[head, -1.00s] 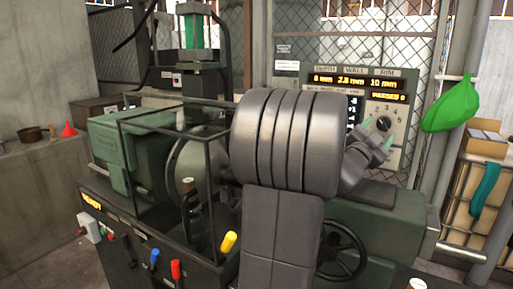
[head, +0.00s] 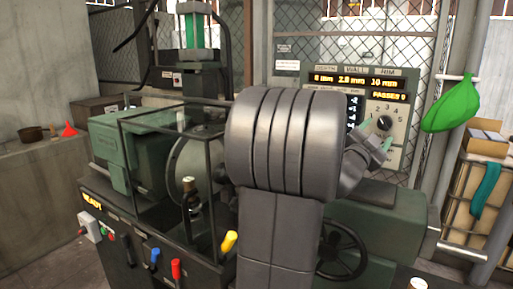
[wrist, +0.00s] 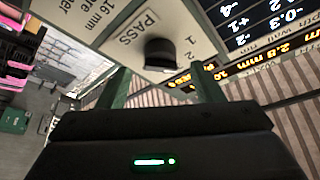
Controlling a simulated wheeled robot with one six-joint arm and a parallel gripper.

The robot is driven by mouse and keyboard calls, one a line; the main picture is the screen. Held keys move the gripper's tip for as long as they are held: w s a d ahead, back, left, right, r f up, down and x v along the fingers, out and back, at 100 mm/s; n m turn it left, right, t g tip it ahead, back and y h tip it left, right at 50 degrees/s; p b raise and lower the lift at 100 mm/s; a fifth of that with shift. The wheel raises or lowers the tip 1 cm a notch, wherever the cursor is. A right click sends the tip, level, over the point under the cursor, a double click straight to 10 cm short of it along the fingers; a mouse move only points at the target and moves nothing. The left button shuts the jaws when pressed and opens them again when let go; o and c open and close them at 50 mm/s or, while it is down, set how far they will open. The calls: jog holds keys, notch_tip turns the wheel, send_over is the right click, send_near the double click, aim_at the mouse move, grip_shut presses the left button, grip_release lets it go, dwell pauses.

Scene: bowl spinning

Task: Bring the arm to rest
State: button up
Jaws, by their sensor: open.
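My gripper (head: 379,134) is open and empty in front of the grey control panel in the head view. In the wrist view its two green fingers (wrist: 163,76) stand wide apart. The black PASS knob (wrist: 160,53) lies beyond and between them, and the fingers do not appear to grip it. The knob (head: 384,122) also shows just above the gripper in the head view. My arm is bent, its large grey joint covering the middle of the machine.
The green spinning machine (head: 118,150) has a wire guard, a handwheel (head: 342,250) and coloured levers (head: 176,268). An amber display (head: 350,79) sits above the knob. A green bag (head: 455,105) hangs at the right. A concrete wall stands at the left.

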aim_at(384, 127)
jog(key=b+v, duration=0.1)
jog(key=v, duration=0.9)
jog(key=p+x, duration=0.2)
jog(key=x, duration=1.1)
jog(key=shift+w+d+r, duration=0.2)
jog(key=shift+w+d, duration=0.05)
jog(key=shift+d, duration=0.05)
jog(key=shift+w+d+f+n, duration=0.1)
jog(key=shift+f+n, duration=0.05)
jog(key=shift+n, duration=0.25)
jog(key=n+t+y, duration=0.1)
jog(key=n, duration=0.2)
jog(key=shift+t, duration=0.4)
jog(key=n+p, duration=0.1)
jog(key=n, duration=0.1)
jog(key=n+t+y+p, duration=0.1)
jog(key=shift+s+d+r+n+p, duration=0.1)
jog(key=shift+s+r+n+p, duration=0.15)
jog(key=shift+n+p, duration=0.15)
jog(key=n+t+y+p, duration=0.1)
jog(key=n+p, duration=0.1)
jog(key=shift+n+y, duration=0.3)
jog(key=shift+n, duration=0.1)
jog(key=shift+s+a+f+b, duration=0.4)
jog(key=shift+s+f+b, duration=0.1)
jog(key=shift+s+f, duration=0.25)
jog(key=s+a+b, duration=0.2)
jog(key=s+a, duration=0.4)
jog(key=s, duration=0.4)
jog(key=shift+a, duration=0.1)
